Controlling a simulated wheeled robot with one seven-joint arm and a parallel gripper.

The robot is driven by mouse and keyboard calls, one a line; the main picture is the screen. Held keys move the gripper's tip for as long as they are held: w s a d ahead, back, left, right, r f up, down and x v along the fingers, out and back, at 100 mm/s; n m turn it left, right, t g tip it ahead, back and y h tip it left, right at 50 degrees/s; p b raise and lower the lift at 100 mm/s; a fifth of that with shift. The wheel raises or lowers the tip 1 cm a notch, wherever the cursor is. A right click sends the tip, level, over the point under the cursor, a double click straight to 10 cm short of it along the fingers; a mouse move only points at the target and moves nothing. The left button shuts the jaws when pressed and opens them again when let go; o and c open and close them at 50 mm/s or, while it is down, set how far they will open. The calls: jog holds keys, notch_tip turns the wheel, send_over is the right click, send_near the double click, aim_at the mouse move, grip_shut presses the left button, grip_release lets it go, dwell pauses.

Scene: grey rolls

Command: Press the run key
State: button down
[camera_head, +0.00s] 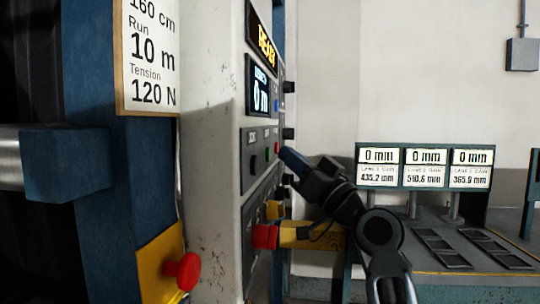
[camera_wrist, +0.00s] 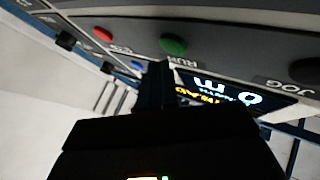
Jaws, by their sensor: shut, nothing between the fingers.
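The run key is a round green button (camera_wrist: 173,44) with the label RUN beside it in the wrist view. In the head view the green key (camera_head: 267,154) sits on the grey panel, between a dark key and a red key. My gripper (camera_head: 286,156) is shut and empty, its tip just right of the panel's keys. In the wrist view the gripper tip (camera_wrist: 157,70) shows just below and left of the green key. I cannot tell how wide the gap to the panel face is. No contact with the key is visible.
A red key (camera_wrist: 102,34), a blue key (camera_wrist: 137,66) and a black JOG key (camera_wrist: 308,70) are near. A display (camera_head: 260,90) reads 0 m, and another above reads READY (camera_head: 266,44). Red mushroom buttons (camera_head: 264,236) (camera_head: 183,271) stick out below. Three gauges (camera_head: 425,165) stand right.

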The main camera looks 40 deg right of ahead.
dwell(0.7)
jog(key=shift+w+a, duration=0.25)
jog(key=shift+w, duration=0.1)
jog(key=shift+w+a, duration=0.3)
dwell(1.0)
jog(key=shift+s+d+b, duration=0.55)
jog(key=shift+s, duration=0.1)
jog(key=s+d+b, duration=0.1)
jog(key=s, duration=0.1)
jog(key=s+d, duration=0.2)
jog(key=shift+b, duration=0.4)
dwell(0.9)
